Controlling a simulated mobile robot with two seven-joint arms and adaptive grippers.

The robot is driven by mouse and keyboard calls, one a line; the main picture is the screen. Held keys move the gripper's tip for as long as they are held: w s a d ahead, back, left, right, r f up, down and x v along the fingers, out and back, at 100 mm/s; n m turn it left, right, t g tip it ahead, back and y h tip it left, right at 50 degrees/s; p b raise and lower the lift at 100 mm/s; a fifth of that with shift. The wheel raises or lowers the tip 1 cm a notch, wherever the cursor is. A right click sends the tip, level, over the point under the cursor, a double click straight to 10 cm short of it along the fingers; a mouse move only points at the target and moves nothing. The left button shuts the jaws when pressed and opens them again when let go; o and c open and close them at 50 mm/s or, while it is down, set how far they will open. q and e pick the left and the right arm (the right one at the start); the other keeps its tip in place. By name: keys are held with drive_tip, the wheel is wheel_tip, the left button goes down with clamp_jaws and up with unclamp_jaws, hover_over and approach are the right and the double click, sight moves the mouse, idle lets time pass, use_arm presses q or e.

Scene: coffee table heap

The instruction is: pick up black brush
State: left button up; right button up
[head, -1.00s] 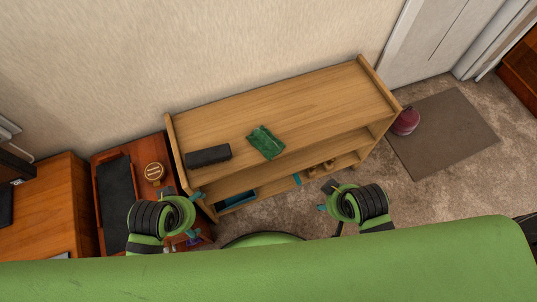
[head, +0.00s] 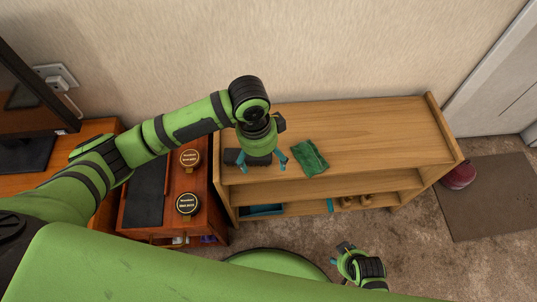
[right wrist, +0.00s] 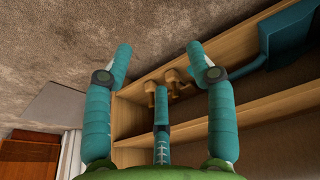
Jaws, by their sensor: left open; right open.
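The black brush (head: 230,156) is a dark block lying on the left part of the wooden shelf's top board. My left gripper (head: 262,165) is over it in the head view, pointing down with its teal fingers spread apart. The gripper hides part of the brush, and I cannot tell whether the fingers touch it. My right gripper (head: 341,256) is low in front of the shelf. In the right wrist view it is open (right wrist: 159,53), with nothing held between its fingertips. The brush does not show there.
A green cloth (head: 310,158) lies close right of the brush on the shelf (head: 385,130). The top board's right part is clear. A dark red round object (head: 459,175) is on the floor at right.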

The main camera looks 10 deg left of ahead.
sight(255, 159)
use_arm(q)
drive_tip(key=w+a, duration=0.1)
drive_tip(key=a+r+y, duration=0.1)
drive_tip(key=shift+w+a, duration=0.3)
drive_tip(key=shift+w, duration=0.05)
drive_tip(key=shift+w+a+f, duration=0.1)
drive_tip(key=shift+a+f, duration=0.1)
wheel_tip(255, 159, down, 3)
drive_tip(key=shift+r+b, duration=0.1)
drive_tip(key=shift+b, duration=0.55)
wheel_tip(255, 159, down, 3)
drive_tip(key=shift+d+f+b, duration=0.1)
drive_tip(key=shift+b, duration=0.45)
drive_tip(key=shift+f, duration=0.25)
use_arm(e)
drive_tip(key=shift+s+a+r, duration=0.1)
drive_tip(key=shift+s+r, duration=0.05)
drive_tip(key=shift+r, duration=0.35)
use_arm(q)
drive_tip(key=c, duration=1.3)
